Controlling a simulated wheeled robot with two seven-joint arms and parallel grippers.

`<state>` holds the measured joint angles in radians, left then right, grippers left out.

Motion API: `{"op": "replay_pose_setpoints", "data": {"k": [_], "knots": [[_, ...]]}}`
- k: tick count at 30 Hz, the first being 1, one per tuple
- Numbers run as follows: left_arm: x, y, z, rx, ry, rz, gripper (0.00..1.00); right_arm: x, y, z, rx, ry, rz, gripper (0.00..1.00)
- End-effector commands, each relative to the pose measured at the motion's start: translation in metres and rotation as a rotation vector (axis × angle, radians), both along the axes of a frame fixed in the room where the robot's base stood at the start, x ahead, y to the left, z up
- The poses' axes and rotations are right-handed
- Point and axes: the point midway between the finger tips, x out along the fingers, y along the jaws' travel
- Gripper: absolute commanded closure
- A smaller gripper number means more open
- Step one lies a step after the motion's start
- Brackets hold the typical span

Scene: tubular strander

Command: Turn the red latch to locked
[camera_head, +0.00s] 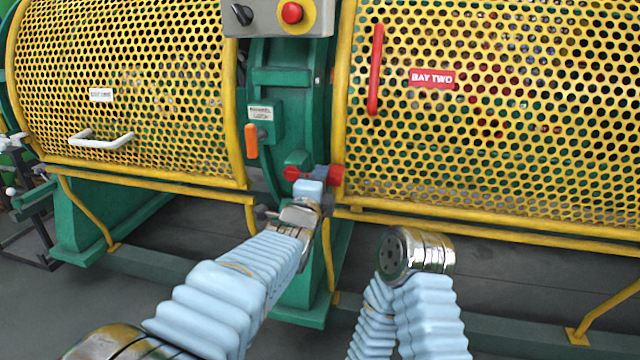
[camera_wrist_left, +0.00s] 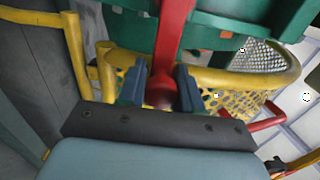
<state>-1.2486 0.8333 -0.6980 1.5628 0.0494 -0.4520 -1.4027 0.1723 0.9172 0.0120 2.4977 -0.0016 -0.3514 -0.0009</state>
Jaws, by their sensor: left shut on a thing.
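The red latch (camera_head: 297,173) sits on the green post between the two yellow mesh guards, with a red block at its right end. My left gripper (camera_head: 308,188) reaches it from below and hides part of it. In the left wrist view the red latch (camera_wrist_left: 174,38) is a bar running down to a rounded end between the two fingers. My left gripper (camera_wrist_left: 160,90) is shut on that end. Part of my right arm shows at the lower middle of the head view, but its gripper is not in view.
An orange handle (camera_head: 251,141) hangs left of the latch, under a small label plate. A control box (camera_head: 272,14) with a black knob and red button is above. The right guard has a red handle (camera_head: 375,69) and a BAY TWO sign (camera_head: 432,79). A white handle (camera_head: 102,141) is on the left guard.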

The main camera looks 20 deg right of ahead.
Motion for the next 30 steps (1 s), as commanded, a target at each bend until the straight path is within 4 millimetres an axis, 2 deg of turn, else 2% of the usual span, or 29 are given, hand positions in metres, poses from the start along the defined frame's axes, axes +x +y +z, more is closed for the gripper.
{"op": "replay_pose_setpoints", "data": {"k": [6,7,11,22,26,30], "knots": [[0.000,0.000,-0.002,0.009,0.000,0.000,1.00,0.000,0.000,0.000,0.000,0.000,0.000,1.00],[0.000,0.000,-0.002,0.009,0.000,0.000,0.64,0.000,0.000,0.000,0.000,0.000,0.000,1.00],[0.000,0.000,-0.002,0.007,0.000,0.000,0.45,0.000,0.000,0.000,0.000,0.000,0.000,1.00],[-0.005,0.003,-0.001,0.004,0.000,-0.001,0.45,0.000,0.000,0.000,0.000,0.000,0.000,1.00],[-0.023,0.016,-0.001,0.003,0.001,-0.002,0.45,0.000,0.000,-0.001,0.000,0.000,0.000,1.00],[-0.052,0.036,0.000,0.003,0.000,-0.003,0.45,0.000,0.000,0.000,0.000,0.000,0.000,1.00]]}}
